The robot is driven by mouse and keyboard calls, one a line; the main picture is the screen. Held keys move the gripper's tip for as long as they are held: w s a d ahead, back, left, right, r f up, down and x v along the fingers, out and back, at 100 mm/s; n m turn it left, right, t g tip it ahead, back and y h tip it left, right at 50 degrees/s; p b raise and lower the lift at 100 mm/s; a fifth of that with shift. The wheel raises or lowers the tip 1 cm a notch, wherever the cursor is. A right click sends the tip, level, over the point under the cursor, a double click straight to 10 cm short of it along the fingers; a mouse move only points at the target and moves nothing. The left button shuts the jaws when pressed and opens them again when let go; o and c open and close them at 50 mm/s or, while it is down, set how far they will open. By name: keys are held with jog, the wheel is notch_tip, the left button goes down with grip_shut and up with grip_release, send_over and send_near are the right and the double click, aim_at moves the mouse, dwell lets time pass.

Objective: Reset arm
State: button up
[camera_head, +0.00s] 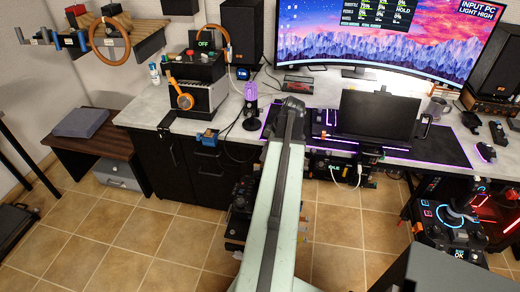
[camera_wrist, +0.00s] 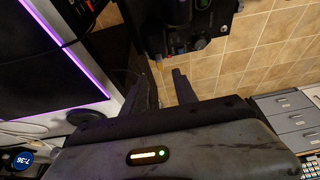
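My arm (camera_head: 272,210) reaches forward from the bottom middle of the head view, its dark far joint (camera_head: 292,104) in front of the desk's edge. My gripper is hidden behind the arm there. In the wrist view, my gripper (camera_wrist: 163,75) shows two dark fingers with a gap between them, and tiled floor shows beyond. Nothing is seen held between the fingers. Dark equipment with knobs (camera_wrist: 190,30) is close beyond the fingertips, but I cannot tell whether they touch it.
The desk (camera_head: 335,92) carries a curved monitor (camera_head: 385,35), a black laptop-like screen (camera_head: 377,115) and a purple microphone (camera_head: 250,105). Flight controls (camera_head: 455,235) stand at the lower right. A low brown table (camera_head: 95,140) is at left. Tiled floor (camera_head: 120,225) is open at lower left.

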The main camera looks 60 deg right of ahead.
jog(key=w+a+r+n+g+y+p, duration=0.1)
jog(key=w+a+r+n+p, duration=0.15)
jog(key=w+a, duration=0.85)
jog(key=w+a+r+n+g+y+p, duration=0.1)
jog(key=w+a+r+n+p, duration=0.15)
jog(key=w+a, duration=0.85)
jog(key=w+a+r+n+g+p, duration=0.1)
jog(key=w+a, duration=0.2)
jog(key=a, duration=0.7)
jog(key=w+a+n+p, duration=0.1)
jog(key=w+a+n, duration=0.15)
jog(key=a, duration=0.75)
jog(key=s+a+r+m+g+h+p, duration=0.1)
jog(key=s+a+m+h+p, duration=0.1)
jog(key=a+m, duration=1)
jog(key=shift+s+a+r+h, duration=0.2)
jog(key=shift+s+a+h, duration=0.5)
jog(key=shift+s+a, duration=0.25)
jog(key=shift+d, duration=0.1)
